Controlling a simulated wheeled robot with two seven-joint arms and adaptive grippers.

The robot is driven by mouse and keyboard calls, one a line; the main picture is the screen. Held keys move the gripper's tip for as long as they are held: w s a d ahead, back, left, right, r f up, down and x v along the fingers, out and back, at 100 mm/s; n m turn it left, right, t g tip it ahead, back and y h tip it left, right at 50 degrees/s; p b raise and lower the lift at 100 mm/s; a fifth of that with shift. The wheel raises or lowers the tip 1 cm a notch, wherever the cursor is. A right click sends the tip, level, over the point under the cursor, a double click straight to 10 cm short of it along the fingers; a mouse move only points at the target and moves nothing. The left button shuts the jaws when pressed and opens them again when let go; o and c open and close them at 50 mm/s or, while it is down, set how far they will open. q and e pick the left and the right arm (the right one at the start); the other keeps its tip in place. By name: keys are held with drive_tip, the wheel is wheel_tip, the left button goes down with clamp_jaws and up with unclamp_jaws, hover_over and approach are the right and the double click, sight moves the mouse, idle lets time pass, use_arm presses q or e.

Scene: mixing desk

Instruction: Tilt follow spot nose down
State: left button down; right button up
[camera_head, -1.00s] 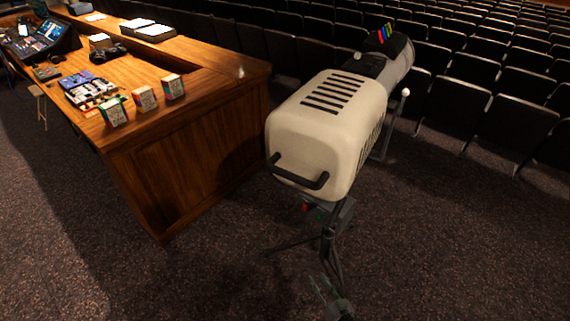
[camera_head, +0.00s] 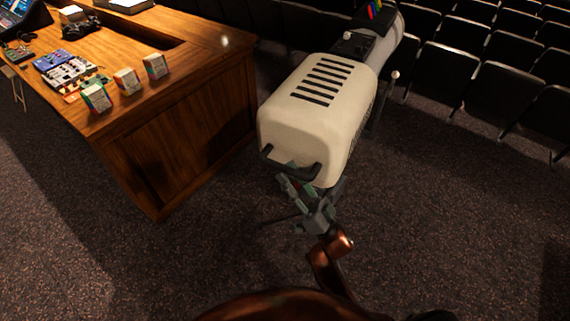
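The follow spot (camera_head: 313,108) is a cream housing with black vent slots on top and a grey front barrel (camera_head: 383,42) pointing away toward the seats. A black bar handle (camera_head: 284,166) crosses its rear end, facing me. My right gripper (camera_head: 292,178) is right at this handle, reaching up from below with greenish fingers. The fingers overlap the handle in the picture, and whether they close around it is unclear. The stand below the lamp is mostly hidden by my gripper and wrist. My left gripper is not in view.
A wooden desk (camera_head: 190,115) stands close on the left, with small boxes (camera_head: 126,81) and mixing gear (camera_head: 66,70) on top. Rows of dark seats (camera_head: 505,95) fill the back and right. Carpet (camera_head: 450,220) is clear at the right.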

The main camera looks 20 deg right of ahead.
drive_tip(key=shift+x, duration=1.4)
drive_tip(key=shift+c, duration=0.3)
clamp_jaws()
